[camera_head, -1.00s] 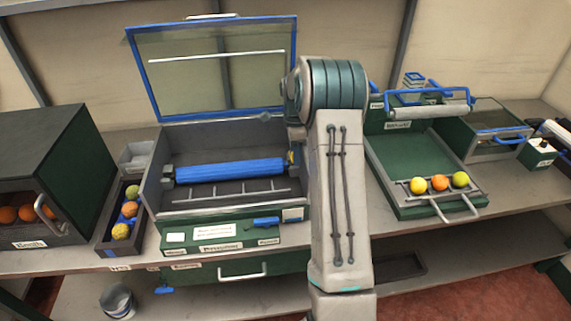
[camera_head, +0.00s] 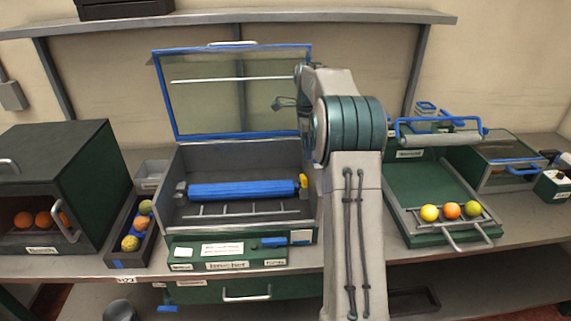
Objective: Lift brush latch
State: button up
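The blue brush roller (camera_head: 243,190) lies across the inside of the open grey machine box (camera_head: 240,151). The blue-framed lid (camera_head: 235,132) stands raised behind. My arm rises in front of the box's right side and bends at a teal joint. My gripper (camera_head: 283,103) seems to be the small dark part in front of the lid, above the roller and apart from it. Its fingers are too small to read.
A dark cabinet (camera_head: 85,170) with oranges and a narrow fruit bin (camera_head: 118,235) stand to the left. A shelf (camera_head: 230,17) runs above.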

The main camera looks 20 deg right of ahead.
jog(key=s+a+r+n, duration=0.3)
jog(key=s+a+n, duration=0.1)
jog(key=s, duration=0.2)
jog(key=s+a+r+n+t, duration=0.1)
jog(key=s+a+r+n, duration=0.2)
jog(key=s+a+n, duration=0.1)
jog(key=s+a+r+n+t+p, duration=0.1)
jog(key=s+a+r+n, duration=0.2)
jog(key=s, duration=0.4)
jog(key=shift+s+a+n, duration=0.3)
jog(key=shift+a+n, duration=0.2)
jog(key=shift+a, duration=0.7)
